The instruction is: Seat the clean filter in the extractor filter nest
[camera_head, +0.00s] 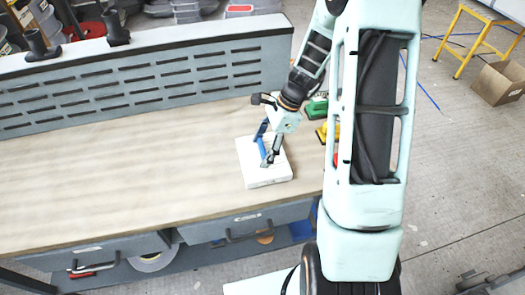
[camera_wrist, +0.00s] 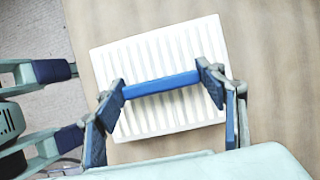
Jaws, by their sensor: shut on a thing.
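A white pleated filter (camera_head: 262,174) with a blue bar handle (camera_head: 261,146) is at the right part of the bench top. In the wrist view the filter (camera_wrist: 165,110) lies flat below my gripper, its pleats showing. My gripper (camera_wrist: 163,84) is shut on the blue handle (camera_wrist: 160,86), with one finger at each end of the bar. In the head view my gripper (camera_head: 265,148) reaches down onto the filter from above. The filter appears to rest on the bench; I cannot tell if there is a small gap. I cannot make out the filter nest in either view.
The wooden bench top (camera_head: 110,170) is clear to the left. A slotted grey panel (camera_head: 150,78) runs along its back. A green object (camera_head: 316,107) and a yellow one (camera_head: 323,132) sit near my arm at the right. A cardboard box (camera_head: 497,83) stands on the floor.

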